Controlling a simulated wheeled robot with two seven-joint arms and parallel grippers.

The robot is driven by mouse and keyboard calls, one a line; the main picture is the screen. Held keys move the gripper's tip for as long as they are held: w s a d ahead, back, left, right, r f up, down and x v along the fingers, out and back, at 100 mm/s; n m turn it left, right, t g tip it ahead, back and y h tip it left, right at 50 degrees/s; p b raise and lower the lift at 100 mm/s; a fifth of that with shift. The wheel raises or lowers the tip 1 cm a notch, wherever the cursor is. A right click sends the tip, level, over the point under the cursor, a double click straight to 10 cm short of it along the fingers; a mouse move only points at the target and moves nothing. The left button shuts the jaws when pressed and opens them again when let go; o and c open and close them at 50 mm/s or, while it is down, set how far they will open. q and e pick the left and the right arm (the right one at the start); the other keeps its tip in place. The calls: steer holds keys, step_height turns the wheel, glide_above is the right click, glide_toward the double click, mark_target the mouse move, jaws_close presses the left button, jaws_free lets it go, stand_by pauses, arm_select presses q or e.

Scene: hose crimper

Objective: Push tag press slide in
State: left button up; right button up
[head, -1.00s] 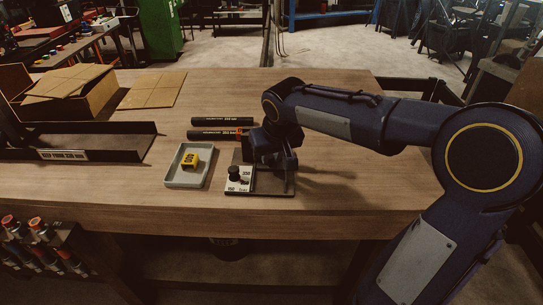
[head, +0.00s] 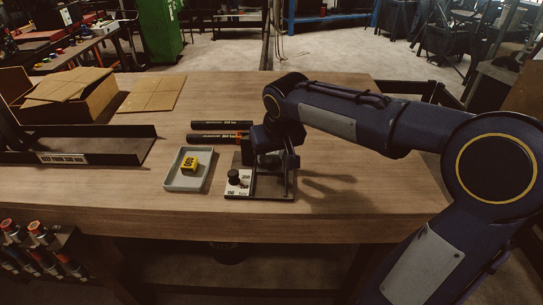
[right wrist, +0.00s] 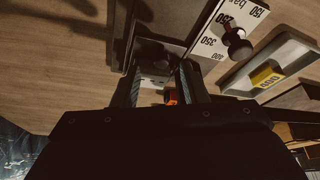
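The tag press (head: 259,187) is a dark plate with rails on the front middle of the table. A white dial panel and a black knob (head: 234,177) sit at its left. My right gripper (head: 275,158) is over the back part of the press and hides some of it. In the right wrist view its two fingers (right wrist: 162,84) stand apart, with a dark grey part of the press (right wrist: 152,58) seen beyond and between them. I cannot tell whether they touch it. The slide is not clearly made out. My left gripper is not in view.
A grey tray (head: 172,184) with a yellow block (head: 189,163) lies left of the press. Two black hoses (head: 218,138) lie behind it, one with an orange mark. Open cardboard boxes (head: 70,100) and a dark channel (head: 115,150) are further left. The table's right side is clear.

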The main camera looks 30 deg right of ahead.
steer(key=shift+v, duration=2.9)
steer(key=shift+w, duration=0.1)
